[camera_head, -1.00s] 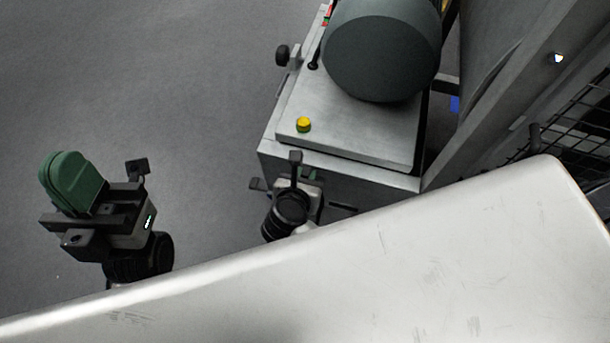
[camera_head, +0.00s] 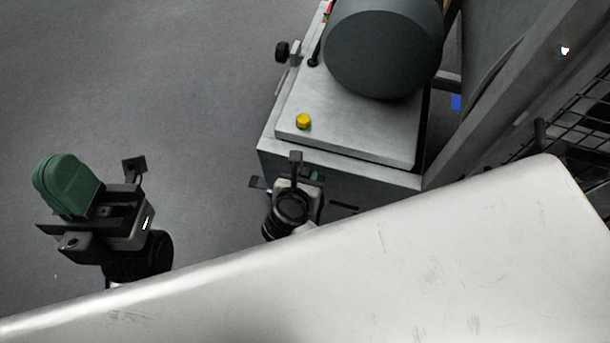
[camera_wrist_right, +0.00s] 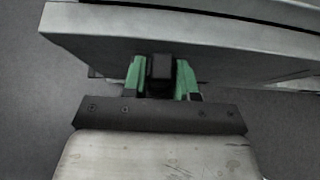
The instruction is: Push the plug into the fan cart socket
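My right gripper (camera_head: 296,178) is in front of the near side of the grey cart (camera_head: 285,162). In the right wrist view its two green fingers (camera_wrist_right: 160,78) stand on either side of a small black block, which looks like the plug (camera_wrist_right: 160,66). The plug also shows in the head view (camera_head: 295,158), pointing toward the cart. The cart socket cannot be made out, so I cannot tell whether the plug touches it. My left gripper (camera_head: 66,184) is at the far left, away from the cart, its green fingers together with nothing visible between them.
A large dark grey rounded housing (camera_head: 383,45) and a yellow button (camera_head: 303,121) sit on the cart's top. A pale metal surface (camera_head: 400,260) fills the foreground. A frame with wire mesh (camera_head: 575,120) stands at right. The floor at left is clear.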

